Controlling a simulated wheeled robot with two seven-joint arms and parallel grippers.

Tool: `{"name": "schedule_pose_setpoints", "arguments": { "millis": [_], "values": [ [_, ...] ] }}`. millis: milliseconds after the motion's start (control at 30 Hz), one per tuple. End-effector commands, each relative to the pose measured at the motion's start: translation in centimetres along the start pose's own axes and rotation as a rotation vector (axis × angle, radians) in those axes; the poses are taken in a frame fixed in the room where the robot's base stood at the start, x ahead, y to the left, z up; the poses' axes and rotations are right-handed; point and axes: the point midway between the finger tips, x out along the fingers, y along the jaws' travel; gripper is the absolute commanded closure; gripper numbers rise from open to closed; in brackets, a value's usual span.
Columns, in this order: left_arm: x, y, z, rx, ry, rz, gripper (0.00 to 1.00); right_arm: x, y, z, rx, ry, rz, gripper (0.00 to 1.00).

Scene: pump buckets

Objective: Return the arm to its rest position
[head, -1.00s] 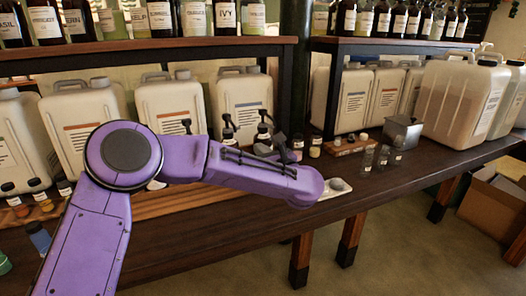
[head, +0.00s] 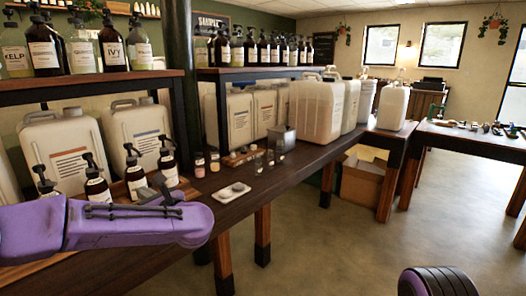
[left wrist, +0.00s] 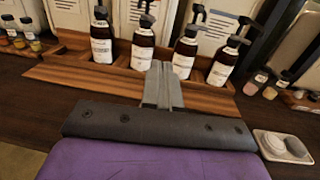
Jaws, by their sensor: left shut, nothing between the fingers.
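My left arm is purple and reaches in from the left in the head view, over the bench front. Its gripper (head: 158,185) is partly hidden by the wrist. In the left wrist view the grey fingers (left wrist: 163,84) are together and hold nothing. They point toward dark pump bottles (left wrist: 142,48) in a wooden tray (left wrist: 75,73), with no clear contact. The same pump bottles (head: 134,170) stand beyond my arm in the head view. My right gripper is not in view; a purple and black part of mine shows at the bottom right.
The dark bench (head: 300,166) carries large white jugs (head: 318,110), a metal box (head: 281,139), small glass vials (head: 259,165) and a white dish (head: 234,191). A shelf (head: 90,87) with bottles stands above. Open floor (head: 340,240) lies to the right.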

Motion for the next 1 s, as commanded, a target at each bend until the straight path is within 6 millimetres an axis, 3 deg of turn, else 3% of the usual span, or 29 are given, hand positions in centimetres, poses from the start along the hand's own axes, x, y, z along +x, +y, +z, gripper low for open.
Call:
{"name": "schedule_pose_setpoints", "arguments": {
  "millis": [267, 467, 633, 767, 867, 967, 1000],
  "values": [
    [-0.5, -1.5, -0.1, 0.289, -0.029, -0.09, 1.0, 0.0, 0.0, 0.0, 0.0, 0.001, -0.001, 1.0],
    [-2.1, -3.1, -3.2, 0.71, -0.106, -0.24, 1.0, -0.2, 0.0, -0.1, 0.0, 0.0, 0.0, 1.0],
    [-4.6, -3.4, -9.8, 1.205, -0.2, -0.417, 1.0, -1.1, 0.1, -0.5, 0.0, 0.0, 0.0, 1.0],
    [-7.4, -1.8, -16.6, 1.609, -0.281, -0.591, 1.0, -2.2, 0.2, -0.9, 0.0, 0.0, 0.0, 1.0],
    [-10.4, 1.8, -23.1, 1.961, -0.36, -0.784, 1.0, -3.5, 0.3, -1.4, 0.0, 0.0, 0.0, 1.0],
    [-13.8, 7.4, -28.9, 2.272, -0.439, -1.012, 1.0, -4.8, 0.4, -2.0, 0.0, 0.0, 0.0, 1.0],
    [-15.2, 10.1, -30.8, 2.378, -0.467, -1.111, 1.0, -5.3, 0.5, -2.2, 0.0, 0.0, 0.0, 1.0]
  ]
}}
